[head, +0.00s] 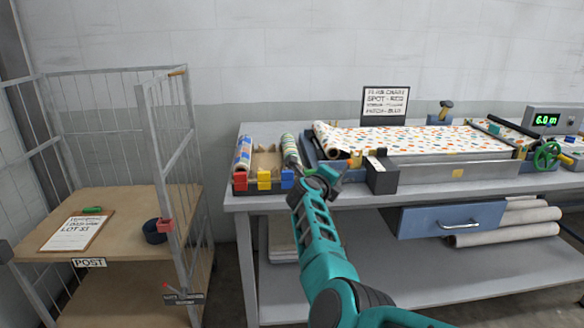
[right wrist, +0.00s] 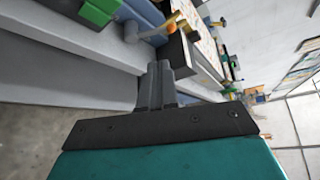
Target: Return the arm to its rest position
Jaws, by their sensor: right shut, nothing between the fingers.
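My right arm, teal and black, reaches up from the bottom of the head view to the front edge of the press table (head: 440,176). My right gripper (head: 296,163) is at its far end, over the table's left part, in front of a rack holding patterned rolls. In the right wrist view the gripper (right wrist: 159,72) shows its dark fingers together with nothing between them. A dark box (right wrist: 178,58) is just beyond the fingertips there. My left arm and gripper are not in view.
A patterned sheet (head: 420,138) lies on the press. A blue drawer (head: 450,218) hangs below the tabletop. A wire cart (head: 130,190) stands left, with floor between.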

